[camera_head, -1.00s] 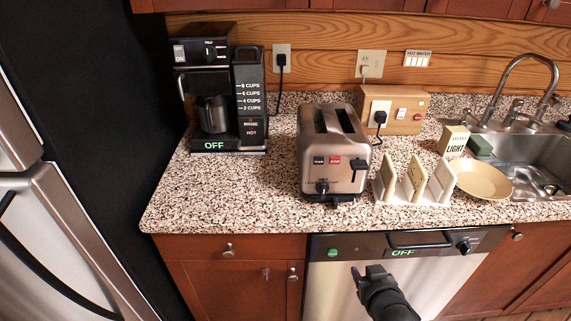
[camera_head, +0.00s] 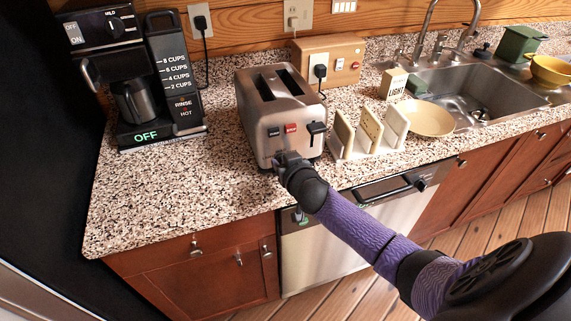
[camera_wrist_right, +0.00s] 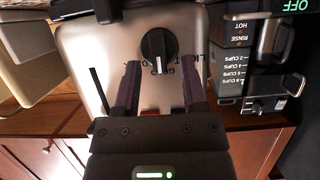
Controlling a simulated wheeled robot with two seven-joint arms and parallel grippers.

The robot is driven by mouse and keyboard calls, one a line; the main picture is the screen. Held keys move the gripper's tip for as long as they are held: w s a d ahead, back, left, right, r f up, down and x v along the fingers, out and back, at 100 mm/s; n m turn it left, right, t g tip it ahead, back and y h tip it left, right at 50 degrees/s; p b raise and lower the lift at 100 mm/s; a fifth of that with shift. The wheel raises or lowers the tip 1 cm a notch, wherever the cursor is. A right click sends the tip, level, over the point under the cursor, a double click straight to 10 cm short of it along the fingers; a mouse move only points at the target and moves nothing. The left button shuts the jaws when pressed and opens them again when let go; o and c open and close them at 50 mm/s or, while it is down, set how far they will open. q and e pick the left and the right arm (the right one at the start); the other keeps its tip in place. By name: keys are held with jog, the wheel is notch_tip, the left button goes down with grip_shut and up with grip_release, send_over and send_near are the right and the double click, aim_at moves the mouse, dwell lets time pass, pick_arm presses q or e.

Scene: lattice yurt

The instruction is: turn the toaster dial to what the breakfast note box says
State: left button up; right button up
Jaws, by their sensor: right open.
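The silver toaster (camera_head: 268,120) stands on the speckled counter, with its front facing me. Its black dial (camera_wrist_right: 158,50) shows in the right wrist view, with a pale line on its face and small lettering beside it, partly readable. My right gripper (camera_head: 283,160) is at the lower front of the toaster and hides the dial in the head view. In the right wrist view its fingers (camera_wrist_right: 160,70) are open, one to each side below the dial, which sits by the fingertips. A small note box (camera_head: 393,84) reads "LIGHT". My left gripper is not in view.
A toast rack (camera_head: 370,140) and a cream plate (camera_head: 430,120) stand right of the toaster. A coffee maker (camera_head: 140,100) showing "OFF" is at left. The toaster's lever (camera_head: 316,129) sticks out near my gripper. The counter front left is clear.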

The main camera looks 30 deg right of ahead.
grip_shut()
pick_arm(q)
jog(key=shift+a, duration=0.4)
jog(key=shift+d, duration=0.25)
